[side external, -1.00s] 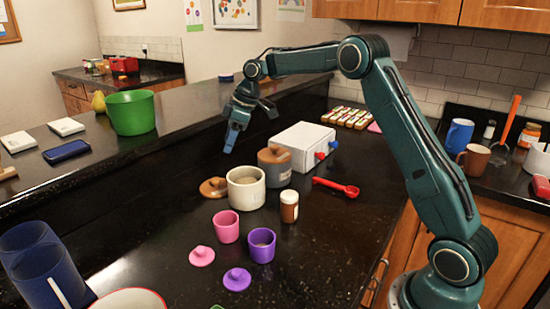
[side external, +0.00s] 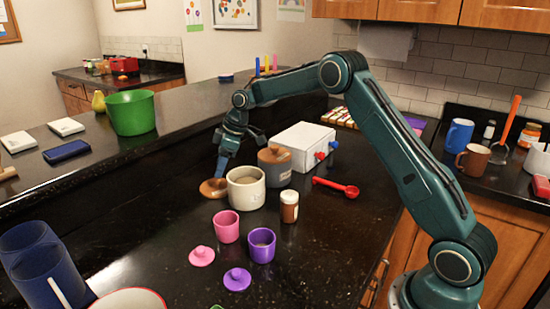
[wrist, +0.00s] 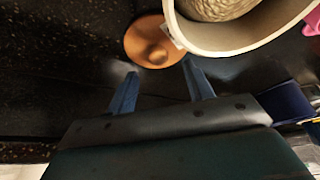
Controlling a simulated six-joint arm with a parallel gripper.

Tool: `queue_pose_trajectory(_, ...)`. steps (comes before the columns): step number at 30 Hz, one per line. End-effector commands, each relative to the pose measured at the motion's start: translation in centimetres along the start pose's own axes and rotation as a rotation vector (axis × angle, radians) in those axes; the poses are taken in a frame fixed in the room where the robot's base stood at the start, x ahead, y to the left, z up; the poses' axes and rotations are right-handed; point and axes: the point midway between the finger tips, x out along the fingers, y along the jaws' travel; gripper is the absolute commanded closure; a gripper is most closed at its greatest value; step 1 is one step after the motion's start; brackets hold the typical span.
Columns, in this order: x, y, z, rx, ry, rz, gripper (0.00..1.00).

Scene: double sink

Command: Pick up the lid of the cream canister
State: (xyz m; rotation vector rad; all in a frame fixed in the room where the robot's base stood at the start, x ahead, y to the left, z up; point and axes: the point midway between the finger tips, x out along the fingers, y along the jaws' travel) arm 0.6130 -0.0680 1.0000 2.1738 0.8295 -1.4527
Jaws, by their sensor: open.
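The cream canister (side external: 246,189) stands open on the black counter, with something light brown and grainy inside. In the wrist view the canister (wrist: 228,42) fills the upper right. Its brown round lid (side external: 211,190) with a central knob lies on the counter just left of the canister. In the wrist view the lid (wrist: 148,42) is just beyond my fingertips, partly covered by the canister's rim. My gripper (side external: 222,172) points down above and behind the lid. In the wrist view my gripper (wrist: 159,68) has its two blue fingers apart with nothing between them.
A grey canister with a brown lid (side external: 275,166) and a white box (side external: 303,144) stand right of the cream canister. A small brown jar (side external: 289,207), pink cup (side external: 226,227) and purple cup (side external: 262,245) stand in front. The raised ledge (side external: 110,170) runs behind.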

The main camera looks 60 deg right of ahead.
Motion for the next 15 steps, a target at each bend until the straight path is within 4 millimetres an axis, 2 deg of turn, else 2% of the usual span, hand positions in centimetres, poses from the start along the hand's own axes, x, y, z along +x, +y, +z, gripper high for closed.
queue_pose_trajectory(9,3.6,0.1,-0.1,-0.002,-0.001,-0.001,0.48)
queue_pose_trajectory(15,4.5,0.2,-0.1,-0.002,0.0,0.0,0.48)
